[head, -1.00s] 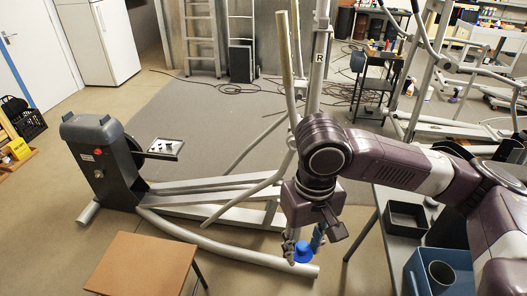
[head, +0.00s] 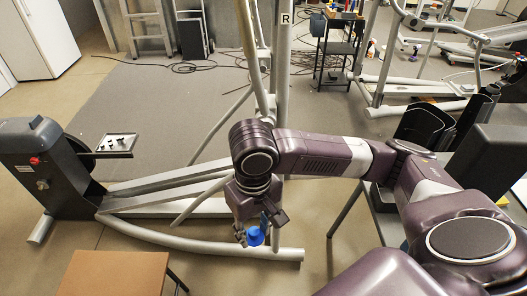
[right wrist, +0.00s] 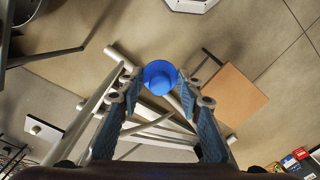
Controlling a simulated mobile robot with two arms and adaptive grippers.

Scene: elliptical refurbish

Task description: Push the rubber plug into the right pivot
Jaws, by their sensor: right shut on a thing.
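My right gripper (head: 252,232) points down in front of the elliptical trainer (head: 165,190). It is shut on a blue plug, apparently the rubber plug (head: 256,238), which hangs at its fingertips. In the right wrist view the round blue plug (right wrist: 160,73) sits between the tips of the two fingers (right wrist: 158,85). In the head view the plug overlaps the trainer's rear floor bar, but I see no clear contact. An upright with an "R" label (head: 286,18) rises behind my right arm. I cannot make out the right pivot itself. My left gripper is not in view.
A brown-topped table (head: 112,275) stands at the lower left, near the trainer. A table with black bins (head: 425,125) stands at the right beside my arm. A black cart (head: 340,45) and other trainers stand behind. Grey mat (head: 150,95) lies open behind the trainer.

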